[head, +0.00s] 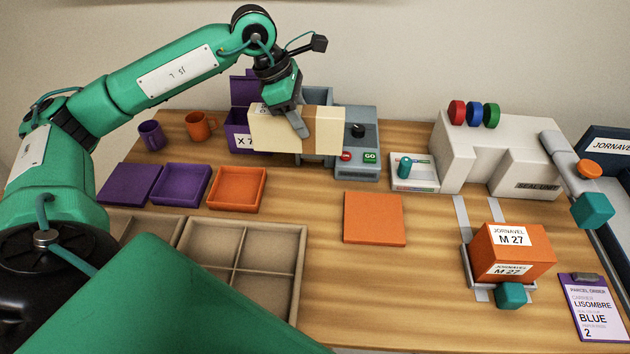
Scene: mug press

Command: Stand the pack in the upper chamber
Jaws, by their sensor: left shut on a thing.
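I cannot tell whether the pack touches the machine. My right gripper is not in view.
A purple box (241,88) marked X 7 stands just left of the pack. Purple and orange mugs (199,126) stand behind shallow trays (235,206). A small teal-knobbed unit (414,182) and white seal unit (475,150) stand right. Bare wood surrounds the orange mat (374,218).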

